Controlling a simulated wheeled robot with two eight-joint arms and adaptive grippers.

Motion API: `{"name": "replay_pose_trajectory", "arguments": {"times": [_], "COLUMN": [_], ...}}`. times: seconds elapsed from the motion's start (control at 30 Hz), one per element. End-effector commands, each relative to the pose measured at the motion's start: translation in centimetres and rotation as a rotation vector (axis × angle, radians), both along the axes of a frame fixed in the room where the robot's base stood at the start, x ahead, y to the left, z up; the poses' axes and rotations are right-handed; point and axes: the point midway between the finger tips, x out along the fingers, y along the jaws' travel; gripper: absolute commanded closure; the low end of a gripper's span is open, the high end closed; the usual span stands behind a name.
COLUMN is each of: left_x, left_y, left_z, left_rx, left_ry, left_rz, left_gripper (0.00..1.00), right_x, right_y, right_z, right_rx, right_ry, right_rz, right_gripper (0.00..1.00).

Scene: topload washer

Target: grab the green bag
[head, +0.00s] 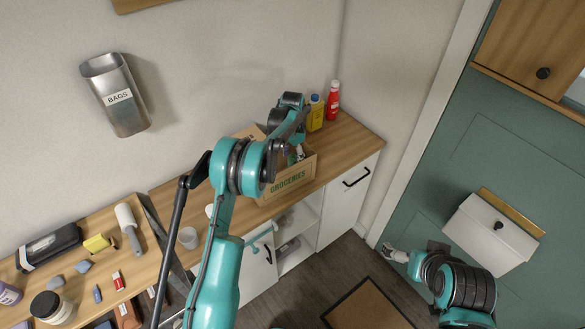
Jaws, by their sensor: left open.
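I cannot clearly make out a green bag. Small green and pale items (298,152) show inside the cardboard box marked GROCERIES (288,184) on the wooden counter, partly hidden behind my left arm. My left gripper (294,128) is above the back of this box, open, at the end of the teal arm that rises through the middle of the head view. Its fingertips are hard to tell apart from the dark links, and no held object shows.
A yellow bottle (315,113) and a red bottle (333,101) stand behind the box. A metal BAGS holder (116,95) hangs on the wall. Tools and jars lie on the left counter (120,258). A white box (490,235) is on the green door at right.

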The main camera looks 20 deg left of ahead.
Motion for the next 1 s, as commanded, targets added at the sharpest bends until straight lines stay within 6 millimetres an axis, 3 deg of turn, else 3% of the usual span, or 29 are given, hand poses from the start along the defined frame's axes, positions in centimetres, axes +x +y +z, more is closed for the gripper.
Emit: {"name": "replay_pose_trajectory", "arguments": {"times": [0.2, 0.47, 0.67, 1.0], "left_x": [0.0, 0.0, 0.0, 0.0], "left_y": [0.0, 0.0, 0.0, 0.0], "left_z": [-3.8, -4.3, -4.3, -4.1], "left_rx": [0.0, 0.0, 0.0, 0.0], "left_ry": [0.0, 0.0, 0.0, 0.0], "left_rz": [0.0, 0.0, 0.0, 0.0], "left_gripper": [0.38, 0.38, 0.83, 0.83], "right_x": [0.0, 0.0, 0.0, 0.0], "right_y": [0.0, 0.0, 0.0, 0.0], "right_z": [-0.6, -0.6, -0.6, -0.6], "right_rx": [0.0, 0.0, 0.0, 0.0], "right_ry": [0.0, 0.0, 0.0, 0.0], "right_rz": [0.0, 0.0, 0.0, 0.0], "right_gripper": [0.0, 0.0, 0.0, 0.0]}}
